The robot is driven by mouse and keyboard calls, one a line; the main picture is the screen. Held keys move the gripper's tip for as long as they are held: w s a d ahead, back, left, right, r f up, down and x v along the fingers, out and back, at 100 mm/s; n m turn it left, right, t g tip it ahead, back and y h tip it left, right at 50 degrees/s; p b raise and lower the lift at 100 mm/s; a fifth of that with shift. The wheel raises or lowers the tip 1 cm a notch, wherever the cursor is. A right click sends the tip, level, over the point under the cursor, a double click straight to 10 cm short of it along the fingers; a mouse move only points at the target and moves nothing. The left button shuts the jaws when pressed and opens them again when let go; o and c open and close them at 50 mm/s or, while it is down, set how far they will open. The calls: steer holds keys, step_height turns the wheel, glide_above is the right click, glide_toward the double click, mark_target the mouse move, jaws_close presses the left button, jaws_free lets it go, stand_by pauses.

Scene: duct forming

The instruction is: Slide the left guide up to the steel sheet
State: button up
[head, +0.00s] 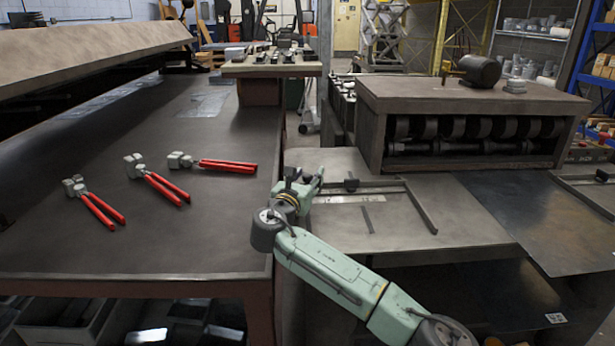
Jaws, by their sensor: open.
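The steel sheet (540,222) is a dark, thin plate lying on the right part of the machine's bed, its front edge overhanging. The left guide (419,207) is a narrow, dark bar on the grey bed to the left of the sheet. A strip of bare bed separates the guide from the sheet's left edge. My gripper (292,178) is at the bed's left edge, to the left of the guide and apart from it. It is open; its fingers are small and partly hidden by my wrist.
The roller housing (470,95) stands behind the bed. A slotted rail (345,198) and a small dark knob (351,185) lie between gripper and guide. Another guide (592,190) is at far right. The left bench (120,245) carries red-handled tools (165,185).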

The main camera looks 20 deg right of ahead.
jaws_close()
stand_by(0.3)
stand_by(0.4)
